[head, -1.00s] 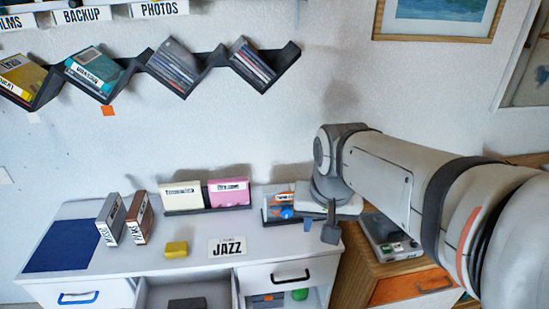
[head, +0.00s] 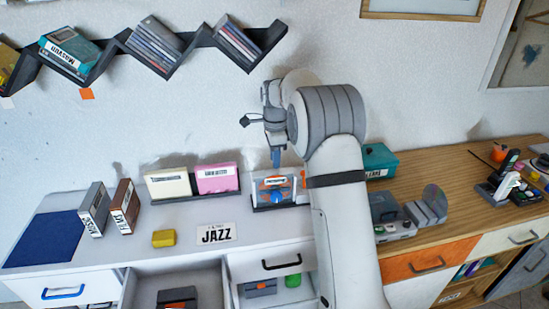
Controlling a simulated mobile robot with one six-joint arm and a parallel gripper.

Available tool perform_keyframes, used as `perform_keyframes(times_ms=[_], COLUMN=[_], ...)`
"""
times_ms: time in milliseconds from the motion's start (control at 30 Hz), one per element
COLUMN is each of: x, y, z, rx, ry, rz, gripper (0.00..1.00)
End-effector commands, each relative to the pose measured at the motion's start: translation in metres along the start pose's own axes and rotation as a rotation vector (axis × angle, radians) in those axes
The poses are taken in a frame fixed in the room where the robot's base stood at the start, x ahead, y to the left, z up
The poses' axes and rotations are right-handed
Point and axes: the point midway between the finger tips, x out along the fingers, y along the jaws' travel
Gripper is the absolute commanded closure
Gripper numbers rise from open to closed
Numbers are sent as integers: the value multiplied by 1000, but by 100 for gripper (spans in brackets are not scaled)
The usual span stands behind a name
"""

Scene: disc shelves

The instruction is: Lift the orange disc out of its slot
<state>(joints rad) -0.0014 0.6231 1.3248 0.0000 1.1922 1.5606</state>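The orange disc (head: 268,184) stands in a dark rack (head: 259,207) at the right part of the white desk. It has a pale label, and a blue patch shows at its front. My gripper (head: 276,160) points down just above the rack, in front of the wall. A gap shows between its tip and the disc, so it does not appear to touch it. One narrow finger shows; whether the fingers are apart is hidden by the viewing angle.
Cream (head: 168,183) and pink (head: 216,178) cases stand left of the rack. A JAZZ card (head: 216,234) and yellow block (head: 164,238) lie in front. A teal box (head: 379,160) and grey device (head: 393,217) are right, behind my arm. The zigzag shelf (head: 205,42) hangs above.

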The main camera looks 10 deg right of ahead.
Motion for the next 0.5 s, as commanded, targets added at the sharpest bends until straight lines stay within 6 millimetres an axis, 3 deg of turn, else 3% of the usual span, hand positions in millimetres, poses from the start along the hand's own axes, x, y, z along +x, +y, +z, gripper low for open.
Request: perform_keyframes(times_ms=[500], x=[67], y=[-1], z=[-1], rx=[11], ry=[0], rz=[5], gripper=[72])
